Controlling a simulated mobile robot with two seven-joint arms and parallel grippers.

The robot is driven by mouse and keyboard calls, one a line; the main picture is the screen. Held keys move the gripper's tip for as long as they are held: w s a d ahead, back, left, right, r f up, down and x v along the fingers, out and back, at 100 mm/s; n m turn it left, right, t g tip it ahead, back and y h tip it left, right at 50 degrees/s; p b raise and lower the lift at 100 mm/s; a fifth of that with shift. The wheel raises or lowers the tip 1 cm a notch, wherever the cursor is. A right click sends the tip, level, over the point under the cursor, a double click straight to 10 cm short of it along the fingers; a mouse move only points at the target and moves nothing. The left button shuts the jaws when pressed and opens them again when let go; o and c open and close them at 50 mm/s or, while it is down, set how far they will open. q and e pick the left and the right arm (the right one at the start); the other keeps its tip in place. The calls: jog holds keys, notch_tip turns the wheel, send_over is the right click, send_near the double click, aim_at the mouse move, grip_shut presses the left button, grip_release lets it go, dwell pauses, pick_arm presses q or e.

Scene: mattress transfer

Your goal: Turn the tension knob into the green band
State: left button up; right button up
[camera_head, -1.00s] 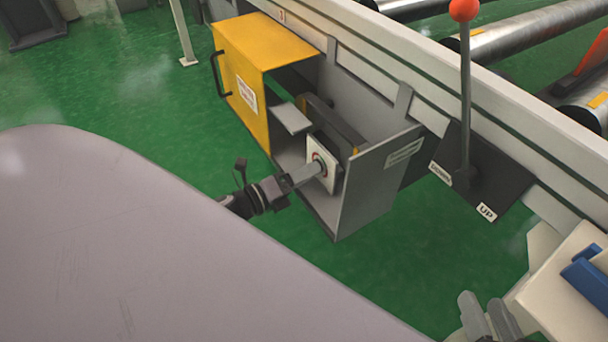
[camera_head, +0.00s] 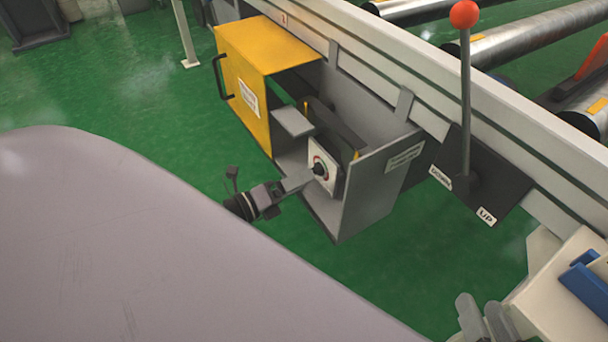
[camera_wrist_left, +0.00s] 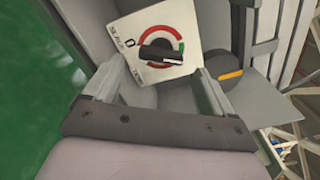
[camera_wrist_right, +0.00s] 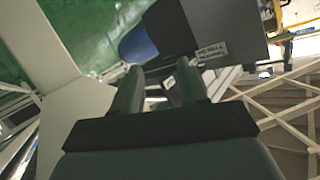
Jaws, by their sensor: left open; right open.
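The tension knob (camera_head: 319,169) is black and sits on a white dial plate (camera_head: 325,181) inside the open grey box. In the left wrist view the knob (camera_wrist_left: 160,50) lies nearly level, its right end near the lower end of the green band (camera_wrist_left: 181,47); its exact pointing is hard to tell. My right gripper (camera_head: 484,318) is open and empty at the lower right, far from the dial.
The box has a yellow cover (camera_head: 262,45) with a black handle and grey side walls (camera_head: 372,190) close around the dial. A lever with a red ball (camera_head: 464,13) stands to the right on the rail. Metal rollers (camera_head: 530,35) lie beyond. Green floor is clear below.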

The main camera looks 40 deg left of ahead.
pick_arm(q)
jog(key=v, duration=0.4)
jog(key=shift+s+a+p, duration=0.1)
jog(key=shift+s+p, duration=0.15)
jog(key=shift+p, duration=0.1)
pick_arm(e)
jog(key=shift+w+a+r, duration=0.15)
jog(key=shift+w+a, duration=0.05)
jog(key=shift+a, duration=0.25)
